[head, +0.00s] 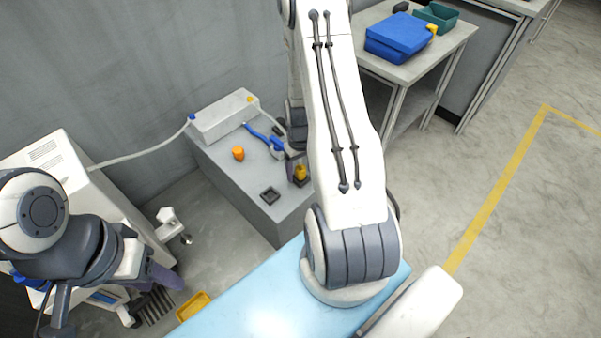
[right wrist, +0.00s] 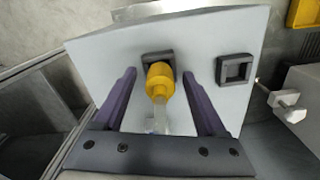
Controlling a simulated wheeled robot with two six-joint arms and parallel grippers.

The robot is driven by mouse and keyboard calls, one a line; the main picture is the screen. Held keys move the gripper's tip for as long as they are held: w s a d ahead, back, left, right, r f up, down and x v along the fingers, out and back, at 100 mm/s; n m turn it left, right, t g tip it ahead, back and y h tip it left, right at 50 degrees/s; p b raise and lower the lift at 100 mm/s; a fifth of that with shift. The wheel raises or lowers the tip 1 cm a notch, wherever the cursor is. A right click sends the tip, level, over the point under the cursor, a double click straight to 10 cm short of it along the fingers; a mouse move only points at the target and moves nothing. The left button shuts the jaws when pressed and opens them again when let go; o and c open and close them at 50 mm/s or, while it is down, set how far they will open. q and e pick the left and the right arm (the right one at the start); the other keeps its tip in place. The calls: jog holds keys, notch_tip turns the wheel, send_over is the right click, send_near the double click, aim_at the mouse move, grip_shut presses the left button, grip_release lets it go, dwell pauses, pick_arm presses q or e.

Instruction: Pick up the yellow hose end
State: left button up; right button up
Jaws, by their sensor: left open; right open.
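The yellow hose end (head: 300,173) is at a dark square holder near the front right of the grey bench top (head: 222,172). In the right wrist view the yellow hose end (right wrist: 160,80) lies between the two purple fingers of my open right gripper (right wrist: 160,74), with a gap on both sides. A pale translucent hose (right wrist: 160,121) runs from it toward the gripper's palm. In the head view my right gripper (head: 291,164) is partly hidden behind its arm. My left gripper (head: 157,276) is open, low at the left, far from the hose end.
An empty dark square holder (head: 270,195) sits near the bench's front edge, with an orange piece (head: 238,153) behind it. A white box (head: 222,115) with hoses and a blue piece (head: 277,143) lie at the back. A yellow tray (head: 194,306) is at the bottom.

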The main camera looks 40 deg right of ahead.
grip_shut()
jog(key=shift+r, duration=0.15)
